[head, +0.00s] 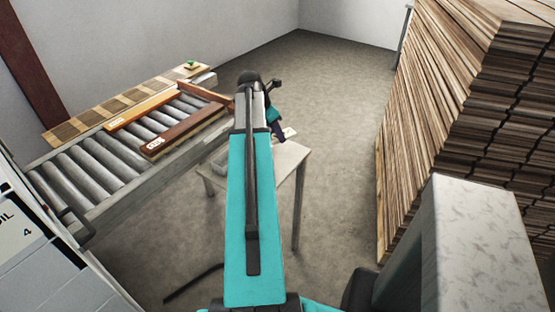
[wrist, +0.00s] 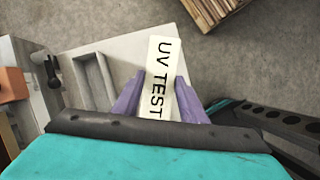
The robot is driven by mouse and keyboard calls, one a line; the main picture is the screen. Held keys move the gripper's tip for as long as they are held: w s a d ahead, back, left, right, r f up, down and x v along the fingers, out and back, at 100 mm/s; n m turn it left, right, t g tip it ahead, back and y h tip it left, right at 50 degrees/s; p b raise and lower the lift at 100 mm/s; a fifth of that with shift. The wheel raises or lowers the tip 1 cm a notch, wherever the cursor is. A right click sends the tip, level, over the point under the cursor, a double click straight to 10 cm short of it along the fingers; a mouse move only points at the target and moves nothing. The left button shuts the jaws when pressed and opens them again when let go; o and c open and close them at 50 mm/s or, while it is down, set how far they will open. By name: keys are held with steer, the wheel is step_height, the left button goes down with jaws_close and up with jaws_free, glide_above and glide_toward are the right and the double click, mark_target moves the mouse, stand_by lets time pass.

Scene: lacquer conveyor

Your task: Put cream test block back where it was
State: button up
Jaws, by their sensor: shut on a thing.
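The cream test block (wrist: 158,58), marked "UV TEST", is between the purple fingers of my gripper (wrist: 160,78) in the wrist view. My gripper is shut on it, one finger along each long side, and the block's far end sticks out past the fingertips. In the head view, my gripper (head: 278,131) is over the right part of a small pale table (head: 291,158), and the block (head: 290,133) shows as a small pale piece there. In the wrist view, the table (wrist: 122,50) lies below, with an empty grey rectangular holder (wrist: 81,82) left of the block. The gap between block and table is unclear.
A roller conveyor (head: 82,176) runs along the left, with labelled brown (head: 182,136) and orange (head: 140,110) boards on it. A tall plank stack (head: 440,110) stands at the right. Open floor (head: 335,110) lies between.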

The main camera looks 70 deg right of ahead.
steer(key=shift+f, duration=0.1)
steer(key=shift+f+p, duration=0.65)
steer(key=shift+f, duration=2.4)
steer(key=shift+f, duration=0.1)
steer(key=shift+f+p, duration=0.4)
steer(key=shift+f, duration=1.4)
steer(key=shift+f, duration=0.1)
steer(key=o, duration=1.1)
steer(key=shift+r, duration=0.2)
steer(key=shift+b+v, duration=1)
steer(key=shift+v, duration=4.95)
